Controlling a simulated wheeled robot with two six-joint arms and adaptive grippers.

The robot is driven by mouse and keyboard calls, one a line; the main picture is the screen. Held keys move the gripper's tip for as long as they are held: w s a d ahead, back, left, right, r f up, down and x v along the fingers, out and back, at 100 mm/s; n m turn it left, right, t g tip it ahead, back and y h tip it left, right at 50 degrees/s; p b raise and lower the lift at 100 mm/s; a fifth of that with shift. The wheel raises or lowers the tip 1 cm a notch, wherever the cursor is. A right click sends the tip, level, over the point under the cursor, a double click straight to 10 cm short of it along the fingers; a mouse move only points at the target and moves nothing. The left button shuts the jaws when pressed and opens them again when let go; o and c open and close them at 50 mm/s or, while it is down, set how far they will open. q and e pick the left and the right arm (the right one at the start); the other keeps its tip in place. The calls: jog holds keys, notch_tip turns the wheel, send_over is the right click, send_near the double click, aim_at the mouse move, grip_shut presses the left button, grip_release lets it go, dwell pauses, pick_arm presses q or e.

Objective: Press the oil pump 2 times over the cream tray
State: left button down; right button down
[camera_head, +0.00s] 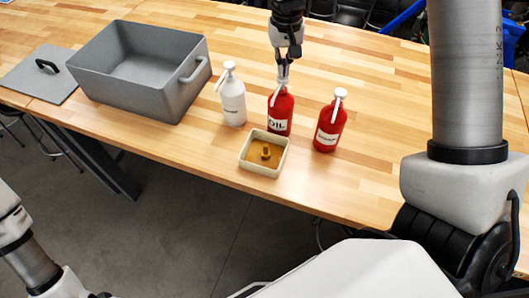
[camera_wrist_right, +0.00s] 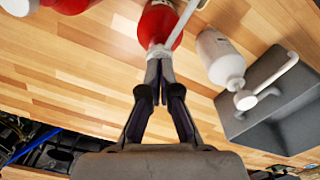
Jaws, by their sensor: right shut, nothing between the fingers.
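The oil pump (camera_head: 279,115) is a red bottle labelled OIL with a pale pump head, upright on the wooden table. It also shows in the right wrist view (camera_wrist_right: 158,24). The cream tray (camera_head: 246,161), square with brown contents and a small brown piece in it, sits just in front of the bottle. My right gripper (camera_head: 284,78) is shut and empty, its fingertips at the top of the oil pump's head; in the right wrist view the fingertips (camera_wrist_right: 160,52) overlap the pump head. I cannot tell whether the head is pressed down. My left gripper is out of view.
A white pump bottle (camera_head: 233,103) stands left of the oil pump, and another red pump bottle (camera_head: 327,133) stands right of it. A grey bin (camera_head: 182,97) and its grey lid (camera_head: 38,78) are at the left. The table is clear toward the right.

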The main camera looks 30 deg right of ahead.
jog(key=shift+f, duration=0.15)
jog(key=shift+s+f+b, duration=0.1)
jog(key=shift+f+b, duration=0.4)
jog(key=shift+f, duration=0.55)
jog(key=shift+r+p, duration=1.1)
notch_tip(320, 180, up, 5)
jog(key=p, duration=0.4)
jog(key=shift+p, duration=0.35)
jog(key=shift+r+b, duration=0.15)
jog(key=shift+b, duration=0.2)
jog(key=shift+r, duration=0.4)
